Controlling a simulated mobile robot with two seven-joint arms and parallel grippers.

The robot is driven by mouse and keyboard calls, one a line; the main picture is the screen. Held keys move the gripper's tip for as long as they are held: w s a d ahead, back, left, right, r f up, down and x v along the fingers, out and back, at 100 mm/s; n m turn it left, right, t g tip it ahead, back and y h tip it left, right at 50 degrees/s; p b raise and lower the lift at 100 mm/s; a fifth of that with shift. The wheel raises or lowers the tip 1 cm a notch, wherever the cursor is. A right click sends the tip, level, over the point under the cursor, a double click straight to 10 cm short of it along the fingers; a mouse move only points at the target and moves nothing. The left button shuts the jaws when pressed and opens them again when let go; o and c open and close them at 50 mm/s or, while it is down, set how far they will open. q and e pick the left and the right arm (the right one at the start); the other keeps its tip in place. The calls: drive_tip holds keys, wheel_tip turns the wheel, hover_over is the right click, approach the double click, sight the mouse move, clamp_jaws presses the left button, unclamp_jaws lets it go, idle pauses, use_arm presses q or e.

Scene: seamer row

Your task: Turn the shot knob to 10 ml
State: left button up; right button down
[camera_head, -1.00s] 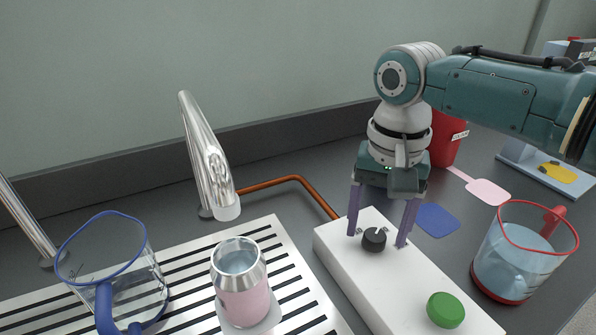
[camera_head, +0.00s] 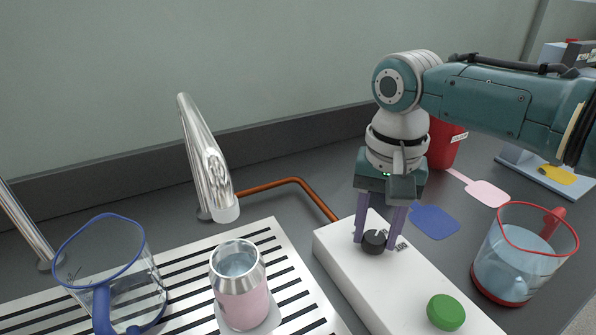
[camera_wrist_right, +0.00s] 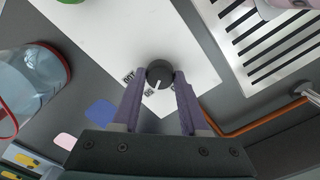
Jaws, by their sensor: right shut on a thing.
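The black shot knob (camera_head: 374,241) sits on top of the white dispenser box (camera_head: 345,262). It also shows in the right wrist view (camera_wrist_right: 159,73), with a white pointer line and printed labels beside it that are too small to read surely. My right gripper (camera_head: 376,246) reaches down from above and is shut on the knob, one purple finger on each side. In the right wrist view the fingertips (camera_wrist_right: 160,76) touch the knob's sides. My left gripper is not in view.
A green button (camera_head: 445,312) is on the box's near end. A pink can (camera_head: 240,290) stands on the slotted drip tray (camera_head: 288,262) below a metal spout (camera_head: 207,160). A blue-rimmed jug (camera_head: 108,275) is left, a red-rimmed jug (camera_head: 520,262) right.

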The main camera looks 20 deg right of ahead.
drive_tip(key=shift+n, duration=0.3)
drive_tip(key=shift+r+n+p, duration=0.1)
drive_tip(key=shift+n+p, duration=0.35)
drive_tip(key=shift+n, duration=0.05)
drive_tip(key=n+p, duration=0.1)
drive_tip(key=n, duration=0.2)
drive_tip(key=n+p, duration=0.1)
drive_tip(key=n, duration=0.3)
drive_tip(key=shift+n, duration=1.7)
drive_tip(key=shift+p, duration=0.3)
drive_tip(key=shift+c, duration=2.2)
unclamp_jaws()
